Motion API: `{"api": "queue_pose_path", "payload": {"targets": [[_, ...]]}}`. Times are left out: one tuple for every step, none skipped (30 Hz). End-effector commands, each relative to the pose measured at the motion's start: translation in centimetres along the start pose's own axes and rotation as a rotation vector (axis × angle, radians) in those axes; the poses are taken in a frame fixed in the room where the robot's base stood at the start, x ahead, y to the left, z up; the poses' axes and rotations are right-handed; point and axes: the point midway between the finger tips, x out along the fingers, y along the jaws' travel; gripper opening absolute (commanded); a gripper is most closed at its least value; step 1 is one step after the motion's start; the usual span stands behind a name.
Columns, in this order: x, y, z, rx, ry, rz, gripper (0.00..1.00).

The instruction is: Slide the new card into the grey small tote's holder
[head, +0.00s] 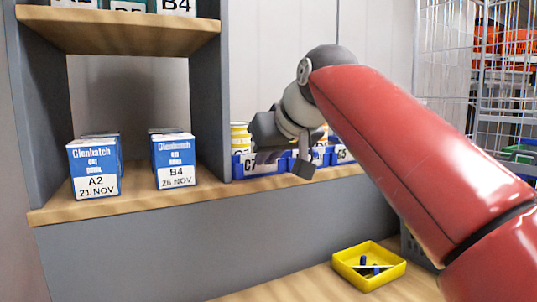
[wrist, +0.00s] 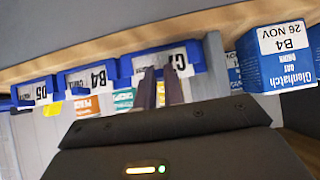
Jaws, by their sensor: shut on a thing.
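My gripper (wrist: 160,75) is shut, its two dark fingers pointing at the front of a blue tote (wrist: 205,55) on the shelf. A white card marked C7 (wrist: 185,64) shows at the fingertips, over that tote's front; it also appears in the head view (head: 250,164). The fingers seem closed on this card, though they cover part of it. I cannot tell whether the card sits inside the holder or just in front of it. The totes by the gripper look blue; no small grey tote is clear at the fingertips.
Blue totes marked B4 (wrist: 92,78) and D5 (wrist: 35,92) stand beside it. Blue-white boxes A2 (head: 94,168) and B4 (head: 174,160) stand left, past a grey upright (head: 207,100). A yellow tray (head: 350,277) with small items lies below. A wire cage (head: 450,60) stands right.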

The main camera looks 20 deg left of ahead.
Motion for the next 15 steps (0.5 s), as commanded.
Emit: {"api": "queue_pose_path", "payload": {"targets": [[-0.1,0.0,-0.1,0.000,0.000,0.000,0.01],[-0.2,0.0,-0.2,0.000,0.000,0.000,0.01],[-0.3,0.0,-0.4,0.000,0.001,0.000,0.01],[-0.5,0.0,-0.5,0.000,0.001,0.000,0.01],[-0.6,0.0,-0.6,0.000,0.001,0.000,0.01],[-0.7,0.0,-0.7,0.000,0.001,0.000,0.01],[-0.8,0.0,-0.9,0.000,0.001,0.000,0.01],[-0.9,0.0,-1.0,0.000,0.001,0.000,0.01],[-1.1,0.0,-1.1,0.000,0.001,0.000,0.01],[-1.2,0.0,-1.2,0.000,0.001,0.000,0.01],[-1.3,0.0,-1.3,0.000,0.001,0.000,0.01],[-1.4,0.0,-1.5,0.000,0.001,0.000,0.01],[-1.5,0.0,-1.6,0.000,0.001,0.000,0.01],[-1.6,0.0,-1.7,0.000,0.000,0.000,0.01],[-1.8,0.0,-1.8,0.000,0.000,0.000,0.01]]}}
